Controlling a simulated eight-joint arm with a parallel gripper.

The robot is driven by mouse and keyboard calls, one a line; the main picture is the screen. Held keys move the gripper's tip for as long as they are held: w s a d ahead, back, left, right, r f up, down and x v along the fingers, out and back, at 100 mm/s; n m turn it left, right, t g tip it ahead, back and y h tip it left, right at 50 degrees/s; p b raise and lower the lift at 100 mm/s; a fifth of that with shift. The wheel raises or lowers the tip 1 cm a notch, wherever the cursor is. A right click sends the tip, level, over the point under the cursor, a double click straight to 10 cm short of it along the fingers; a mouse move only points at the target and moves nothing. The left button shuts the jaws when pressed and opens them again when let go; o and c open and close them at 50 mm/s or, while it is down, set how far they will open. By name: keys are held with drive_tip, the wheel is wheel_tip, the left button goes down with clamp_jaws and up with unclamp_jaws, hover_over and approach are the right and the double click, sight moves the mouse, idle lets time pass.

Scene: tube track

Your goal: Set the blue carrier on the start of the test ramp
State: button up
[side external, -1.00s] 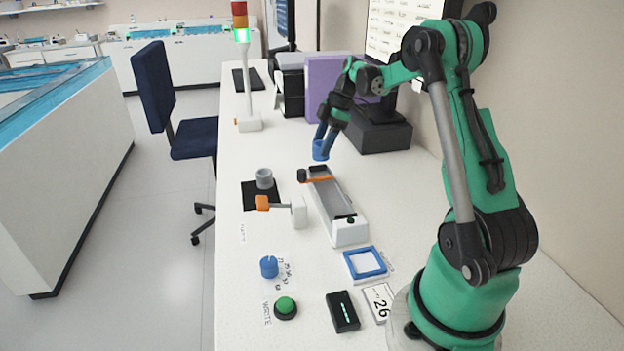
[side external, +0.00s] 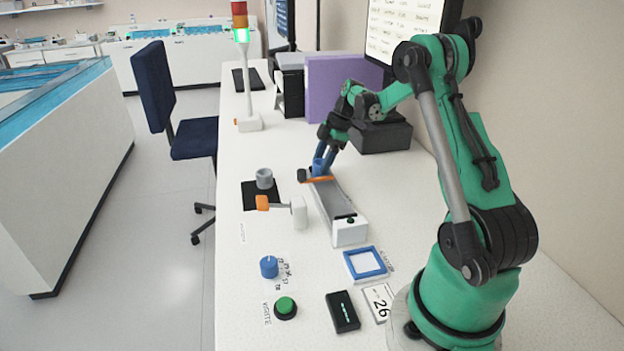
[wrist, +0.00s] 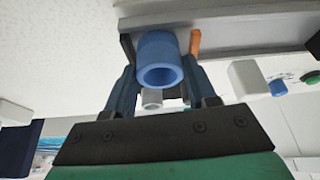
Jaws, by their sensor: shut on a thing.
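The blue carrier (side external: 319,165) is a short hollow cylinder, and it also shows in the wrist view (wrist: 160,60). My gripper (side external: 322,163) is shut on it, with a finger on either side in the wrist view (wrist: 160,82). The test ramp (side external: 333,204) is a grey channel with a white block at its near end and an orange bar (side external: 317,179) across its far end. The carrier is at the ramp's far end, just behind the orange bar. I cannot tell whether it touches the ramp.
A grey cylinder (side external: 264,178) stands on a black pad left of the ramp. A blue-framed square (side external: 366,264), a blue knob (side external: 269,267) and a green button (side external: 286,305) are nearer. A purple box (side external: 335,85) stands behind.

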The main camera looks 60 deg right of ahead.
drive_tip(key=shift+r, duration=0.3)
drive_tip(key=shift+f, duration=0.5)
idle(0.5)
drive_tip(key=o, duration=1.2)
drive_tip(key=shift+c, duration=0.2)
drive_tip(key=shift+s, duration=0.1)
drive_tip(key=v, duration=0.5)
drive_tip(key=shift+d+r, duration=0.1)
drive_tip(key=shift+r, duration=0.3)
